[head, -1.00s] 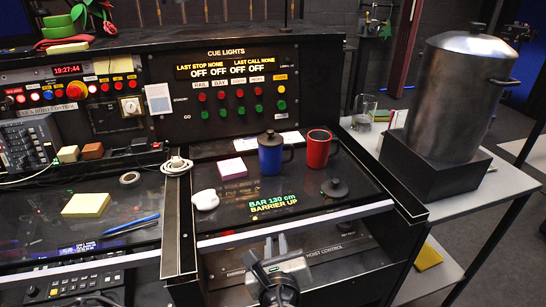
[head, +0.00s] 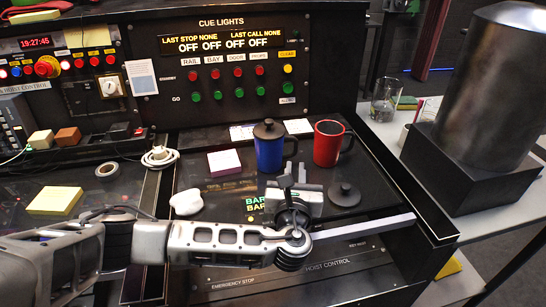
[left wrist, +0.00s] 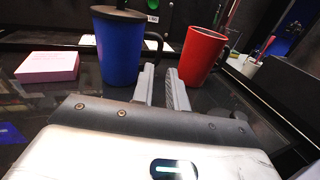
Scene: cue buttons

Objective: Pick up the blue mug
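The blue mug (head: 270,148) stands upright on the dark desk surface, with a dark lid on top and its handle to the right. In the left wrist view the blue mug (left wrist: 120,48) is just beyond and left of the fingers. My left gripper (head: 293,178) is in front of the mug, in the head view at its lower right. In the left wrist view its two fingers (left wrist: 160,86) stand a little apart with nothing between them. The gripper does not hold the mug. My right gripper is not seen in either view.
A red mug (head: 328,143) stands close to the right of the blue one. A pink note block (head: 224,163) and a white lump (head: 187,202) are to the left. A loose dark lid (head: 344,195) lies right of my gripper. The cue panel (head: 222,65) rises behind.

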